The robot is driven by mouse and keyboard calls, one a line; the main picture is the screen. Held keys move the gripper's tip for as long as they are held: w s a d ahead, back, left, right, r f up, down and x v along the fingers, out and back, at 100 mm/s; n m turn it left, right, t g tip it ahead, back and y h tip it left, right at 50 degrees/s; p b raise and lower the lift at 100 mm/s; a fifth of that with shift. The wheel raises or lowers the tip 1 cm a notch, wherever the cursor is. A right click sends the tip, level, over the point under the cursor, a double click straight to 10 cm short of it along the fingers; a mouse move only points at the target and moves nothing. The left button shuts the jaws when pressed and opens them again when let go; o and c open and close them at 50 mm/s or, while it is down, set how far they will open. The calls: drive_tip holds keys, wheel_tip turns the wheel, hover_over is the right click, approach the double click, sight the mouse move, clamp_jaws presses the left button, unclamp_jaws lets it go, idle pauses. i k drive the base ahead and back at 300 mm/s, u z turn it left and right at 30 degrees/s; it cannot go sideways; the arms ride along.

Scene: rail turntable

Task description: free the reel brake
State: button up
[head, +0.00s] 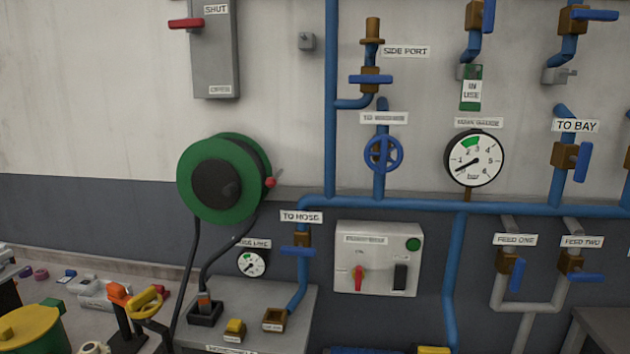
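A green hose reel (186,179) with a dark hub (216,185) is mounted on the wall, left of the centre in the head view. A small red knob (271,183) sticks out at the reel's right edge. It bears no readable label, and I cannot tell from this view whether it is the brake or whether it is set. Dark hose (192,270) hangs from the reel down towards the grey bench. My gripper is not in view.
Blue pipes (331,110) with valves run right of the reel. A grey box with a red lever (186,23) is above it. A control box (347,233) is at lower right. A grey bench (285,290) and a cluttered surface with a yellow handwheel (145,301) lie below.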

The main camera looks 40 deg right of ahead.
sight(270, 182)
drive_tip(key=z, duration=0.85)
drive_tip(key=k, duration=1.05)
drive_tip(key=i, duration=0.85)
